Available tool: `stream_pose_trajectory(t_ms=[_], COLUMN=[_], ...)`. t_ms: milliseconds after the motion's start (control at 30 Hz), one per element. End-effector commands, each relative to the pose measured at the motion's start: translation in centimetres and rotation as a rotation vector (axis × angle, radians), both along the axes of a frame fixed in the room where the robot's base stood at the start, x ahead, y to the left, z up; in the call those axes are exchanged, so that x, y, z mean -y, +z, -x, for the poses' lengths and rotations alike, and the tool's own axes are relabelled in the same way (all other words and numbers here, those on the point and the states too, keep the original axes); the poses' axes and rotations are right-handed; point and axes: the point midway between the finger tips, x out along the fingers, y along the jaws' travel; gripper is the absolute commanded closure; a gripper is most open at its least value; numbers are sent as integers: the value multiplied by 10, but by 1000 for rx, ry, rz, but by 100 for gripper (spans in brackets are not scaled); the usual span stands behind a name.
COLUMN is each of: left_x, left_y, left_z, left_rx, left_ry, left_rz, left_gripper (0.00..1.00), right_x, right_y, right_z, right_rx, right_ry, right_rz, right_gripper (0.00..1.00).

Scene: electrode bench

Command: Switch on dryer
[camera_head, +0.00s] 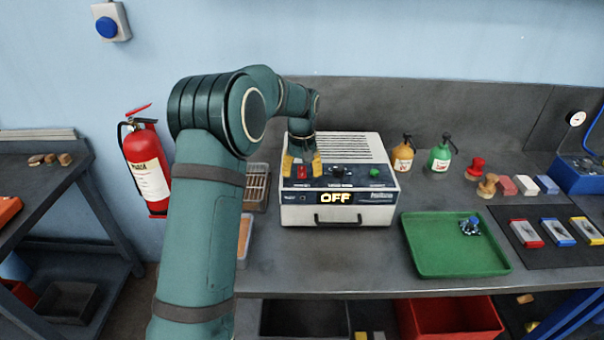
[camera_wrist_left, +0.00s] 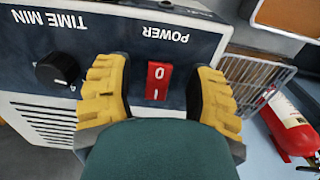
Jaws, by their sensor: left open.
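The dryer (camera_head: 366,214) is a white box with a dark control panel, a slotted top and a front handle. Its display (camera_head: 335,198) reads OFF. The red rocker power switch (camera_wrist_left: 160,80) is marked 0 and I and sits under the POWER label; it also shows at the panel's left in the head view (camera_head: 302,172). My left gripper (camera_head: 302,167) is open over the panel, its yellow fingertips on either side of the switch. Nothing is between the fingers but the switch. Whether they touch the panel I cannot tell. My right gripper is not in view.
A dark time knob (camera_wrist_left: 58,70) is beside the switch, and a green button (camera_head: 375,172) is farther right. A wire rack (camera_head: 258,185) stands left of the dryer. A green tray (camera_head: 440,257) lies to the right. Two spray bottles (camera_head: 403,155) (camera_head: 440,156) stand behind it.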

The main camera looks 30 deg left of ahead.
Motion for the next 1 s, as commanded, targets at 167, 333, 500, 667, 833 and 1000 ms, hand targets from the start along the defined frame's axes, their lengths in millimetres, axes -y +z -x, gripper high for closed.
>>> stream_pose_trajectory(t_ms=[167, 333, 500, 667, 833, 1000], left_x=[0, 0, 0, 0, 0, 0], left_y=[-7, -7, -6, -6, -7, -5], left_z=[0, 0, 0, 0, 0, 0], left_rx=[0, 0, 0, 0, -1, -19], left_ry=[0, 0, 0, 0, 0, 0], left_rz=[0, 0, 0, 0, 0, 8], left_gripper=[45, 45, 81, 100, 100, 100], right_x=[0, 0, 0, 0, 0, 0], right_y=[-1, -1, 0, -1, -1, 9], right_z=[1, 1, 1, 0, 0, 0], right_rx=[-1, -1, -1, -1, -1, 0], right_ry=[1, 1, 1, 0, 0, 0], right_rz=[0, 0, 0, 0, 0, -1], right_gripper=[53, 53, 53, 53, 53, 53])
